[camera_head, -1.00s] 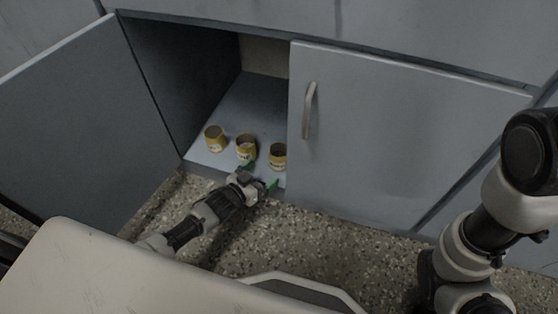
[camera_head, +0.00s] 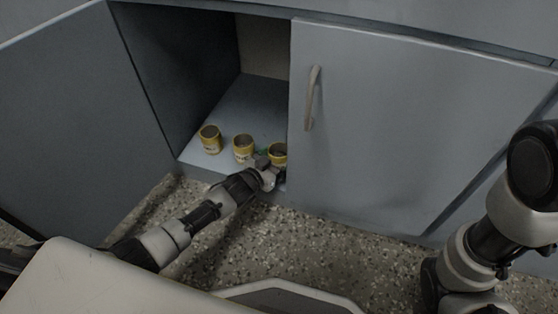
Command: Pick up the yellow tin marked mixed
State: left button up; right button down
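Three yellow tins stand upright on the floor of the open cabinet: a left tin (camera_head: 210,139), a middle tin (camera_head: 243,148) and a right tin (camera_head: 278,153). Their labels are too small to read, so I cannot tell which is marked mixed. My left gripper (camera_head: 272,160) is at the right tin, in front of it and hiding its lower part. A green fingertip shows between the middle and right tins; the other finger is hidden, so whether it grips the tin is unclear. My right arm shows at the right edge; its gripper is out of view.
The left cabinet door (camera_head: 75,110) stands wide open. The right door (camera_head: 400,120) is shut, with a vertical handle (camera_head: 313,97), and its edge is close to the right tin. The shelf (camera_head: 245,105) behind the tins is bare.

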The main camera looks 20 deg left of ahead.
pick_arm(q)
jog(key=c, duration=1)
jog(key=shift+r, duration=0.1)
